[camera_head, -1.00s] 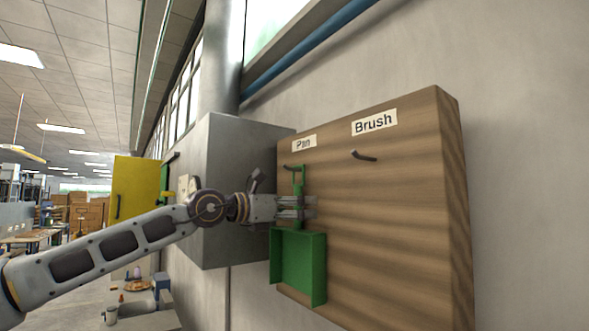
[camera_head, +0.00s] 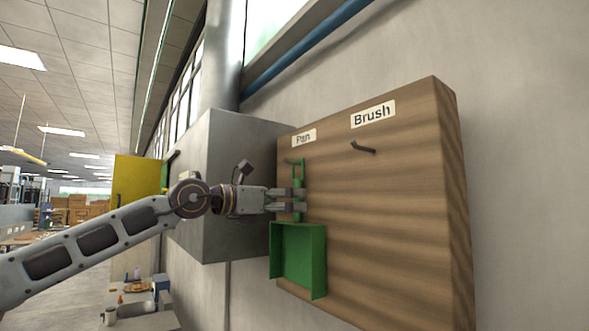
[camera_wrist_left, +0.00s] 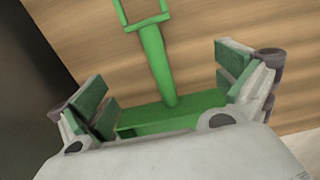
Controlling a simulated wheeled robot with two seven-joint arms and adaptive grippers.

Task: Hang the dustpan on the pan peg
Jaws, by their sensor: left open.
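The green dustpan (camera_head: 300,258) is upright against the wooden board, its handle pointing up to the pan peg (camera_head: 290,162) under the "Pan" label. The handle's top loop is at the peg; whether the peg passes through it is too small to tell. My left gripper (camera_head: 302,200) is open, its fingers level with the handle. In the left wrist view the handle (camera_wrist_left: 156,62) stands between the spread finger pads (camera_wrist_left: 165,85), apart from both. The dustpan's body (camera_wrist_left: 160,117) is partly hidden by my gripper there. My right gripper is not in view.
The wooden board (camera_head: 390,215) is on the wall. The brush peg (camera_head: 363,147), under the "Brush" label, is empty. A grey box (camera_head: 235,150) stands out from the wall left of the board, close behind my left arm.

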